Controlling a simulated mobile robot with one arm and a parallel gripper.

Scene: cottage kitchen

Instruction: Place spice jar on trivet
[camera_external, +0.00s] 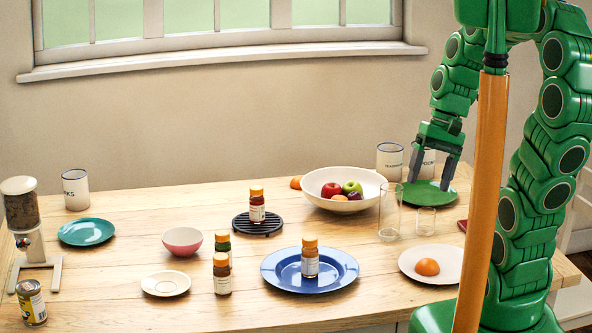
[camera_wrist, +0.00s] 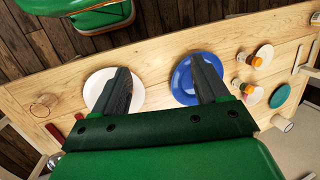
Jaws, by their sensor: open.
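A spice jar (camera_external: 257,206) with an orange cap and red content stands upright on the black round trivet (camera_external: 257,229). Another orange-capped jar (camera_external: 310,258) stands on the blue plate (camera_external: 340,271). Two more stand on the table left of that plate, a brown one (camera_external: 222,275) in front of a darker one (camera_external: 222,241) that it partly hides. My gripper (camera_external: 428,178) is open and empty, at the right above or beside the green plate, well away from the trivet. Its spread fingers (camera_wrist: 160,65) show in the wrist view, with nothing between them.
A fruit bowl (camera_external: 345,200), a tall glass (camera_external: 390,212), a short glass (camera_external: 426,221) and a mug (camera_external: 390,161) stand near my gripper. A white plate (camera_external: 408,264) holds an orange. A pink bowl (camera_external: 182,240) and small saucer (camera_external: 165,283) are at left.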

